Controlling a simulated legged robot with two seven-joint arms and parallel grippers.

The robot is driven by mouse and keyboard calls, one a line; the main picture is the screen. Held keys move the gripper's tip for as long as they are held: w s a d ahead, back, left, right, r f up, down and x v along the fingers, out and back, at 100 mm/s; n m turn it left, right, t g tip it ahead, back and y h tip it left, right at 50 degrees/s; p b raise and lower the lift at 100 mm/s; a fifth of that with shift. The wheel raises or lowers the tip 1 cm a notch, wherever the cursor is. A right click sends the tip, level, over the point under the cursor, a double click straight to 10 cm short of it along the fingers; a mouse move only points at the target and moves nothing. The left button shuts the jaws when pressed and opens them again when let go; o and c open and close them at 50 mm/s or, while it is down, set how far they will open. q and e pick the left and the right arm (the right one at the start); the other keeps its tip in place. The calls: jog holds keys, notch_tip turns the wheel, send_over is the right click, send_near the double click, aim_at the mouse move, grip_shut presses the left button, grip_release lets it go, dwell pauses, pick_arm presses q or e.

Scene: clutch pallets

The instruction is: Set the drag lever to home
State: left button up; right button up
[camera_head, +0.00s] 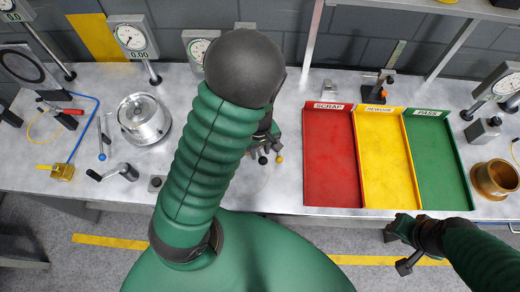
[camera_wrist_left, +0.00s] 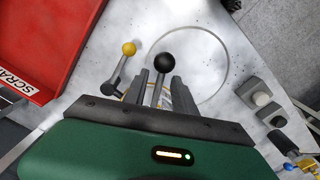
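In the left wrist view a lever with a black ball knob (camera_wrist_left: 164,63) stands beside a shorter lever with a yellow ball knob (camera_wrist_left: 128,48); I cannot tell which is the drag lever. My left gripper (camera_wrist_left: 160,82) is open, with the black-knobbed lever's shaft between its fingers and a gap showing on each side. In the head view my left arm hides most of this fixture; the black knob (camera_head: 263,160) and yellow knob (camera_head: 279,159) show at its right edge. My right gripper (camera_head: 403,262) is low at the bench's front edge, away from the levers; its fingers are unclear.
Red scrap (camera_head: 329,160), yellow rework (camera_head: 388,165) and green pass (camera_head: 437,165) trays lie right of the levers. A silver drum (camera_head: 144,120), a crank handle (camera_head: 115,172) and dial gauges (camera_head: 132,38) stand left and behind. A brass ring (camera_head: 495,178) is far right.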

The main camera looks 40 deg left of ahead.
pick_arm(q)
grip_shut()
jog(key=shift+s, duration=0.1)
dwell(1.2)
